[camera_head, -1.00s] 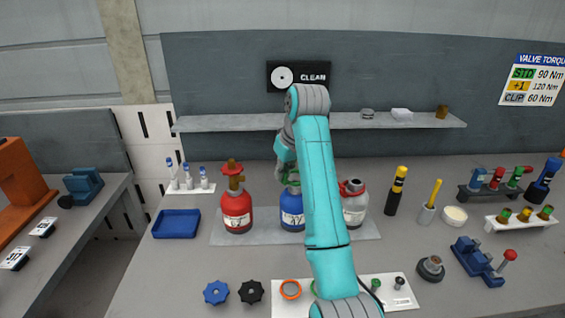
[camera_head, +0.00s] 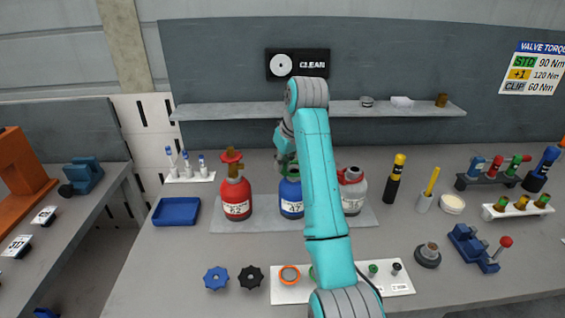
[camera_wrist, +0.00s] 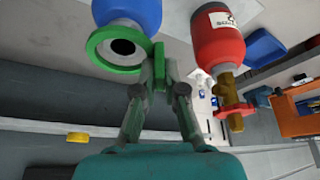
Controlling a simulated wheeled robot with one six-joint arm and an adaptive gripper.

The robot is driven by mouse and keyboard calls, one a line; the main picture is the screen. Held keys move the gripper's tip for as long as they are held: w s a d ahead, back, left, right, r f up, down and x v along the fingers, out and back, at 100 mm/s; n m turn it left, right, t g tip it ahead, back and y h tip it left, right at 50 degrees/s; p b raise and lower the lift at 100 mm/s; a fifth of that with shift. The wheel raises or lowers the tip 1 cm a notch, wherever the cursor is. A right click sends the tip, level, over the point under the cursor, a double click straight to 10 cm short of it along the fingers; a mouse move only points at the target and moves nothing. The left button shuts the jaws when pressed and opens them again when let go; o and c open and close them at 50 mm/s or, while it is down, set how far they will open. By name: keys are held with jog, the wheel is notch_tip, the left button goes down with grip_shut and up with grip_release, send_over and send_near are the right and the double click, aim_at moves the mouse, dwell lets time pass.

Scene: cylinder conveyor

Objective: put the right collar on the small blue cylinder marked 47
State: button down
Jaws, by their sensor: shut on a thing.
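The small blue cylinder (camera_head: 291,197), with a label that reads 47, stands upright between the red and the grey cylinder. A green collar (camera_wrist: 97,62) with a grip tab is at the cylinder's top end, and the blue body (camera_wrist: 130,12) shows behind it in the wrist view. The dark neck opening shows inside the ring. I cannot tell whether the collar is seated or just above. My gripper (camera_wrist: 160,68) is shut on the collar's tab, beside the cylinder's top. In the head view my arm partly hides this spot.
The red cylinder (camera_head: 236,199) with a brass valve stands close on the left, the grey cylinder (camera_head: 354,197) on the right. A white collar board (camera_head: 290,294) lies at the front with an orange ring and small green and black parts. A blue tray (camera_head: 176,211) lies left.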

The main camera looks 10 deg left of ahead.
jog(key=shift+f, duration=1.5)
jog(key=c, duration=1.2)
grip_release()
jog(key=shift+r, duration=3)
